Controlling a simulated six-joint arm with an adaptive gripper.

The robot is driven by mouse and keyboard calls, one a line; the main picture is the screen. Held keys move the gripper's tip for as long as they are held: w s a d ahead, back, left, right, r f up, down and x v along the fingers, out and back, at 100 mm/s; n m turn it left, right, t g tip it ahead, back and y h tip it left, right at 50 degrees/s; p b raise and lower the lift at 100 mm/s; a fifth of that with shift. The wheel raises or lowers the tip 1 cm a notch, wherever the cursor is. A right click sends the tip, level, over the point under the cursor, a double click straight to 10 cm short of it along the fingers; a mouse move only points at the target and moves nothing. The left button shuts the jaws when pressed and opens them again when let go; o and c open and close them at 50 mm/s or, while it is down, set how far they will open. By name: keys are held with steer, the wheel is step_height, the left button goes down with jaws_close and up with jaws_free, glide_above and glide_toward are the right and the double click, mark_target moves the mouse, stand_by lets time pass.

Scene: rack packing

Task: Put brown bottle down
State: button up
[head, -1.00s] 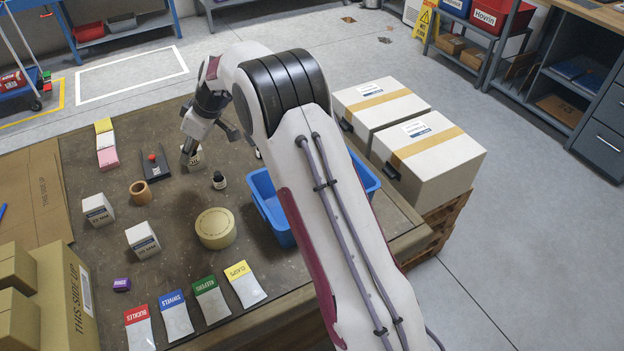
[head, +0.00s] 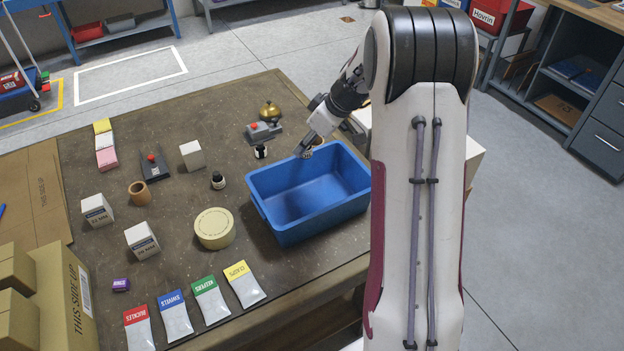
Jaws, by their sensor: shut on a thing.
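One small dark bottle with a pale label (head: 218,181) stands upright on the table left of the bin. Another small dark bottle (head: 260,152) stands behind the bin, left of my gripper. The bin looks empty where its inside shows.
A grey device with a red button (head: 264,131) and a brass bell (head: 270,111) stand behind the bin.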

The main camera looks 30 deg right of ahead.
steer(key=s+f+n+g+y, duration=0.1)
steer(key=s+f+n, duration=0.1)
steer(key=s, duration=0.6)
steer(key=shift+a+f+n, duration=0.2)
steer(key=shift+a+n, duration=0.05)
steer(key=shift+n, duration=0.25)
steer(key=shift+s, duration=0.1)
glide_above(310, 206)
steer(key=s+d, duration=0.2)
steer(key=shift+w+a+f, duration=0.1)
steer(key=shift+w+f, duration=0.05)
steer(key=shift+f, duration=3)
steer(key=shift+f, duration=1.9)
